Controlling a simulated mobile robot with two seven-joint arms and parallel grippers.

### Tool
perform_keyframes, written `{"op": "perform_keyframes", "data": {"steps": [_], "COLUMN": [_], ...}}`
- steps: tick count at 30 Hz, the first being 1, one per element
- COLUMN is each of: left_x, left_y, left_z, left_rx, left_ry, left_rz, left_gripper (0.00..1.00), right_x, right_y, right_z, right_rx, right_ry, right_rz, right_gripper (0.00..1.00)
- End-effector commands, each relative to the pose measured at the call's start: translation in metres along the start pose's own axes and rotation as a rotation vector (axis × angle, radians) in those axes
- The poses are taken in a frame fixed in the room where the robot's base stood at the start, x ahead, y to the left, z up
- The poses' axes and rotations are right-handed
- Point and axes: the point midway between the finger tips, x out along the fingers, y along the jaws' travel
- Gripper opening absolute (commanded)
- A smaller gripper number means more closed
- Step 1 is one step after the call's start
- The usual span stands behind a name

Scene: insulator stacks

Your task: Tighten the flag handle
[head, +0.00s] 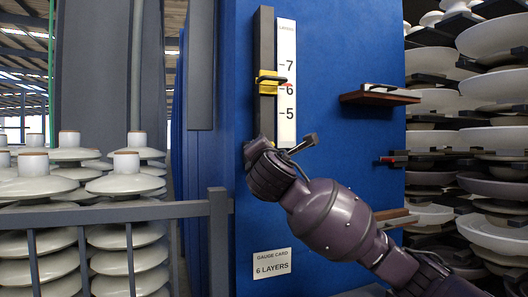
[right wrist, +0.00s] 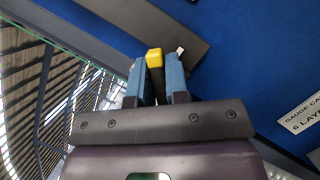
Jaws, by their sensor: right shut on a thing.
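A dark vertical rail (head: 266,35) runs down the blue panel beside a white scale (head: 287,40) marked 7, 6 and 5. A yellow slider (head: 268,88) sits on the rail near the 6 mark, with a red mark beside it. My right gripper (head: 254,146) is at the rail's lower end, and the hand hides what it holds in the head view. In the right wrist view, its blue-grey jaws (right wrist: 157,80) are shut on a dark handle with a yellow end (right wrist: 154,58), which I take as the flag handle. My left gripper is not in view.
A gauge card (head: 272,263) on the blue panel reads 6 LAYERS. A small shelf (head: 379,97) juts out at right. Insulator stacks (head: 127,184) stand behind a grey railing (head: 110,213) at left. Large pale discs (head: 492,87) fill a rack at right.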

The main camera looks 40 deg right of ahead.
Motion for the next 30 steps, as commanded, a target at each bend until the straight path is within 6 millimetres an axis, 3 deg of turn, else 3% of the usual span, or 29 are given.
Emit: {"op": "perform_keyframes", "data": {"steps": [18, 30], "left_x": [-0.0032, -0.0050], "left_y": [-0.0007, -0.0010], "left_z": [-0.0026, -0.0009], "left_rx": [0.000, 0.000], "left_ry": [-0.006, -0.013], "left_rz": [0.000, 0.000], "left_gripper": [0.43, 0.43], "right_x": [-0.0006, -0.0010], "right_y": [-0.0057, -0.0075], "right_z": [-0.0024, -0.0029], "right_rx": [0.503, 0.658], "right_ry": [0.002, 0.000], "right_rz": [-0.210, -0.273], "right_gripper": [0.00, 0.00]}}
